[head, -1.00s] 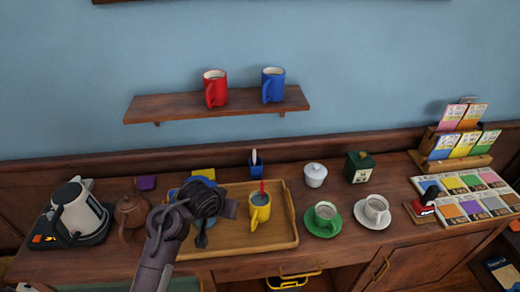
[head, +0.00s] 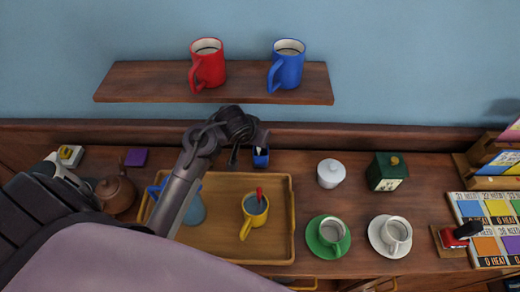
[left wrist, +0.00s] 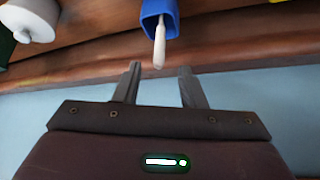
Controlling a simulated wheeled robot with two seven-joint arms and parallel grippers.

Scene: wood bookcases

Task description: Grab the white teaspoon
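The white teaspoon (left wrist: 160,48) stands in a small blue holder (left wrist: 155,9) in the left wrist view, with its pale end sticking out. In the head view the blue holder (head: 261,160) stands behind the tray, and a bit of the teaspoon (head: 259,150) shows above it. My left gripper (head: 248,152) is beside the holder, partly hiding it. In the left wrist view my left gripper (left wrist: 159,72) is open and empty, and the teaspoon's end shows between its fingertips without visible contact. My right gripper is not in view.
A wooden tray (head: 284,248) holds a yellow mug (head: 246,229) with a red spoon and a blue pitcher (head: 196,213). A white lidded jar (head: 330,173) and green box (head: 386,172) stand right of the holder. A shelf (head: 140,84) with two mugs hangs above.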

